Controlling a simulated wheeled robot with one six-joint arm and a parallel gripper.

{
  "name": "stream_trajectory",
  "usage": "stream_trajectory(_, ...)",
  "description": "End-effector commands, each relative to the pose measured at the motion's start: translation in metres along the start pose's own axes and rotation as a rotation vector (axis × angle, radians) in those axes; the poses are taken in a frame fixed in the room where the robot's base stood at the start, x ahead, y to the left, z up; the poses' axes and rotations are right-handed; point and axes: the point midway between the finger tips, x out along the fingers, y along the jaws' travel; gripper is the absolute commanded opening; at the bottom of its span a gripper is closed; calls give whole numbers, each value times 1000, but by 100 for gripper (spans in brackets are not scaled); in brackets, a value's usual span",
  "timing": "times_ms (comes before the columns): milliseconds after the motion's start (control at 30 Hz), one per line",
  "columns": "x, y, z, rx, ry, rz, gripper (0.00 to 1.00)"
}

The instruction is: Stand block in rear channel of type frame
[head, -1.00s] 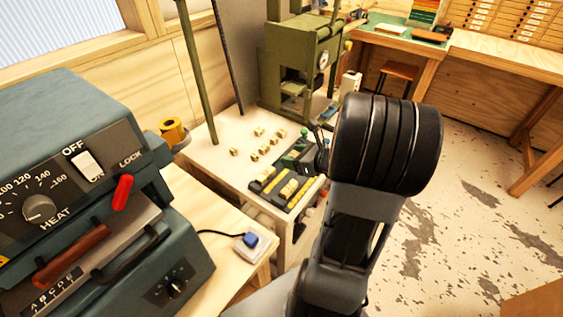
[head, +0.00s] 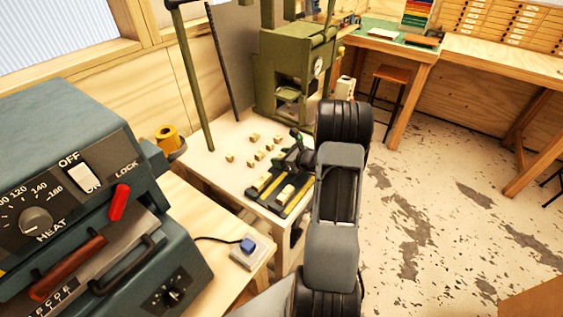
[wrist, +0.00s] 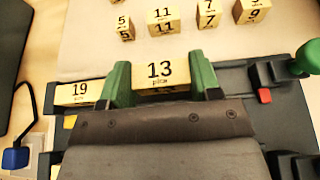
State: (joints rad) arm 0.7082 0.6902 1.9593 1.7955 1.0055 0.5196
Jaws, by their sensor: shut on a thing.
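My gripper (wrist: 160,78) has green fingers on either side of a pale wooden block marked 13 pica (wrist: 158,70) and is shut on it. The block is above or at the dark type frame (wrist: 285,122); its underside is hidden, so I cannot tell whether it touches. A block marked 19 (wrist: 80,92) sits at the frame's left, left of my gripper. My gripper's body hides the middle and near part of the frame. In the head view, my gripper (head: 297,150) is over the far side of the type frame (head: 298,205), which shows yellow strips.
Loose blocks marked 5 (wrist: 125,27), 11 (wrist: 165,22), 7 (wrist: 208,13) and 9 (wrist: 252,10) stand beyond the frame on the pale table. A red piece (wrist: 265,96) and a green knob (wrist: 307,58) are at the right. A green press (head: 290,75) stands behind.

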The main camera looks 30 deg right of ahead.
Motion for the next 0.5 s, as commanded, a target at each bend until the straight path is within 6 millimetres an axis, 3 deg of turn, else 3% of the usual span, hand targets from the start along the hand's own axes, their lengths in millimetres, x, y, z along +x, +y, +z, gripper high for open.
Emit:
stream_trajectory(200,8,0,-20,3,0,0,35)
stream_trajectory(500,8,0,-21,1,0,-1,35)
